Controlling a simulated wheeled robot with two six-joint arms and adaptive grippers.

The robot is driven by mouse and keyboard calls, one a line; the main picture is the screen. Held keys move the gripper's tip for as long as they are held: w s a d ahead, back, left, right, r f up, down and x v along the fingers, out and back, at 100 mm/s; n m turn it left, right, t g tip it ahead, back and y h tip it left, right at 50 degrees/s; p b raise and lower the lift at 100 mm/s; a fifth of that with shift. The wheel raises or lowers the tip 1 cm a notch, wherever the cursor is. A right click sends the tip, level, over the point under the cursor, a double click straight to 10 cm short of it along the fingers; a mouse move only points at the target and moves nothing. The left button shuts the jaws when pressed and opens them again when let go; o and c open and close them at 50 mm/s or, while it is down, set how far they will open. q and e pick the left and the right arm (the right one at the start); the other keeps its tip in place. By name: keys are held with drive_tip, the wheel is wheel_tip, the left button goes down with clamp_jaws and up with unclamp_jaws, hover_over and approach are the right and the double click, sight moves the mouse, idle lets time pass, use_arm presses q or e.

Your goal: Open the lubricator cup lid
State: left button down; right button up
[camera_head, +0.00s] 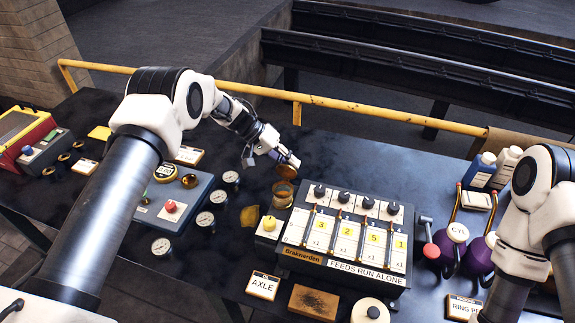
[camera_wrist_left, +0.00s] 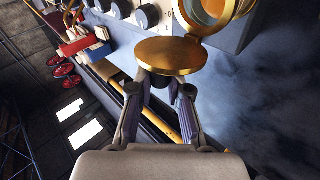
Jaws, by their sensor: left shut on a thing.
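The feed box (camera_head: 345,262) with dark knobs stands close right of the cup. A yellow button block (camera_head: 269,227) and gauges (camera_head: 219,197) lie near it. Purple oil cans (camera_head: 450,242) stand at the right. A yellow rail (camera_head: 340,107) runs behind the bench.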

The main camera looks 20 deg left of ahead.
use_arm(q)
drive_tip(key=shift+w+f+n+g+b, duration=0.25)
drive_tip(key=shift+w+n+g+b, duration=0.1)
drive_tip(key=shift+g+b, duration=0.3)
drive_tip(key=c, duration=1.1)
unclamp_jaws()
drive_tip(key=v, duration=1.1)
drive_tip(key=shift+a+r, duration=0.25)
drive_tip(key=shift+r, duration=0.05)
drive_tip(key=shift+w, duration=0.1)
